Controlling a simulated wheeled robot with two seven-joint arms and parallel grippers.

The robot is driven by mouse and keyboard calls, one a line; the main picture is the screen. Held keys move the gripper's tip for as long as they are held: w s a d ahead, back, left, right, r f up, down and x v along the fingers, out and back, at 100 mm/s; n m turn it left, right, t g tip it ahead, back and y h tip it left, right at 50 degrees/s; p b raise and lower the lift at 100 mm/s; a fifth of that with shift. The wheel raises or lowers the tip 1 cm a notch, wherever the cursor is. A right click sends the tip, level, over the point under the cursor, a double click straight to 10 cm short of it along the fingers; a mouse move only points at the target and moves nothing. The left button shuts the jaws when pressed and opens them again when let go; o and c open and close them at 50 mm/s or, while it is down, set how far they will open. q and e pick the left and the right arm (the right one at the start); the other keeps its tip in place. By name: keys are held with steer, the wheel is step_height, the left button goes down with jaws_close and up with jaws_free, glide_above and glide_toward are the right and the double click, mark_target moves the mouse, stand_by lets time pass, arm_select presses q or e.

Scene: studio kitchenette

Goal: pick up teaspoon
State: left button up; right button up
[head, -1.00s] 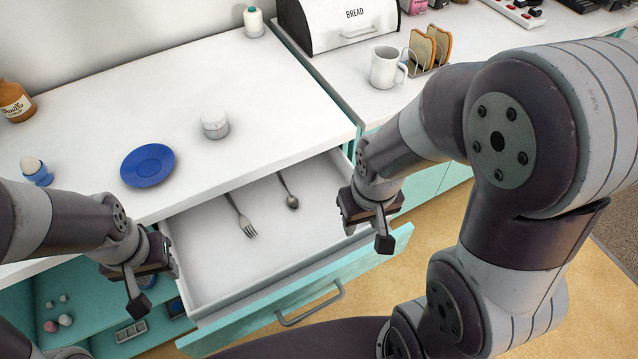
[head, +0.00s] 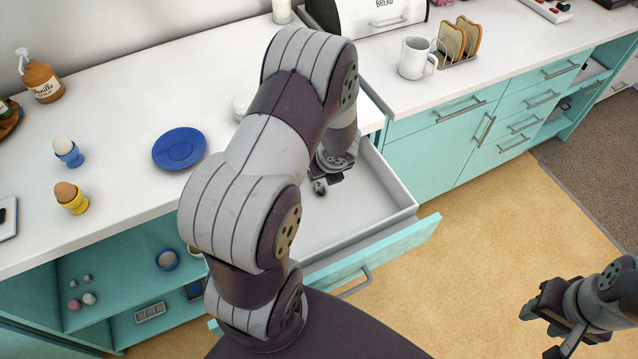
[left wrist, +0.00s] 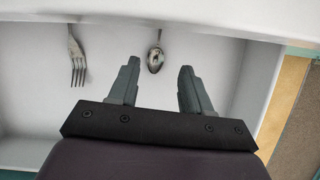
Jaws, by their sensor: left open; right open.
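The teaspoon (left wrist: 155,58) lies on the white floor of the open drawer (head: 388,192). In the left wrist view its bowl is between the fingertips, a little toward the left one, and its handle runs up toward the counter edge. In the head view only the bowl (head: 319,188) shows, just below my left gripper (head: 332,172). My left gripper (left wrist: 160,67) is open over the drawer and holds nothing. Its height above the spoon is hard to tell. My right gripper (head: 556,318) is open and empty at the lower right, over the floor.
A fork (left wrist: 76,58) lies left of the teaspoon in the drawer. The counter edge overhangs the drawer's back. On the counter are a blue saucer (head: 180,148), two egg cups, a white mug (head: 415,58) and a toast rack (head: 458,42).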

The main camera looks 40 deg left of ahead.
mark_target(318, 184)
arm_select(q)
steer(key=b+x, duration=0.1)
steer(key=x, duration=0.7)
steer(key=shift+s+a+r, duration=0.1)
steer(key=shift+a, duration=0.05)
steer(key=shift+r, duration=0.1)
jaws_close()
